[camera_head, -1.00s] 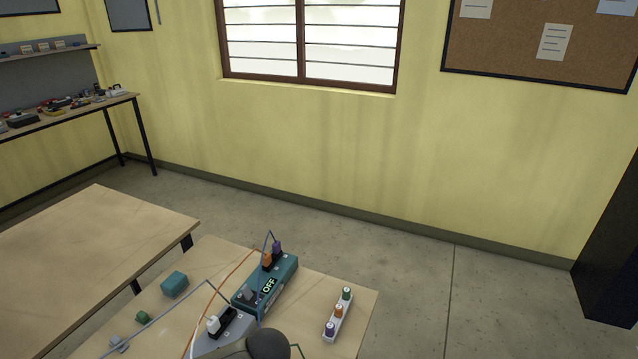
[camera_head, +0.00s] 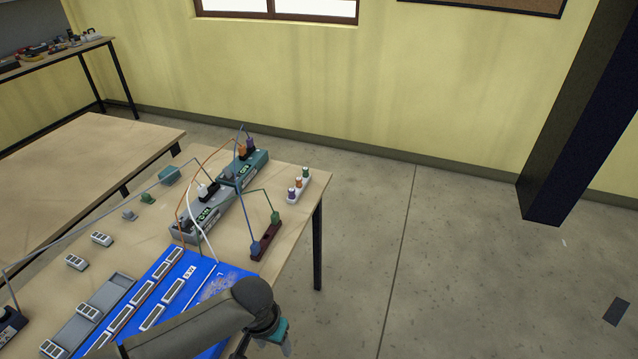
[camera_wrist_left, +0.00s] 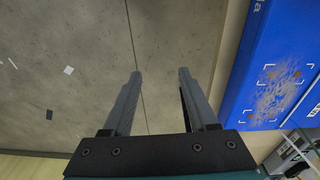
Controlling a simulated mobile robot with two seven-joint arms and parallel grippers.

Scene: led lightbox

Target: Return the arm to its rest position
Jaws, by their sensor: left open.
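My left arm reaches in from the bottom of the head view, over the near edge of the wooden table (camera_head: 290,190). My left gripper (camera_head: 283,343) is at the bottom, beside the right part of the blue board (camera_head: 215,285). In the left wrist view the left gripper (camera_wrist_left: 160,75) has its two fingers apart with nothing between them. Bare concrete floor shows below and between them, and the blue board (camera_wrist_left: 270,75) lies to the right, apart from the fingers. My right gripper is not in view.
A dark column (camera_head: 575,130) stands at the right.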

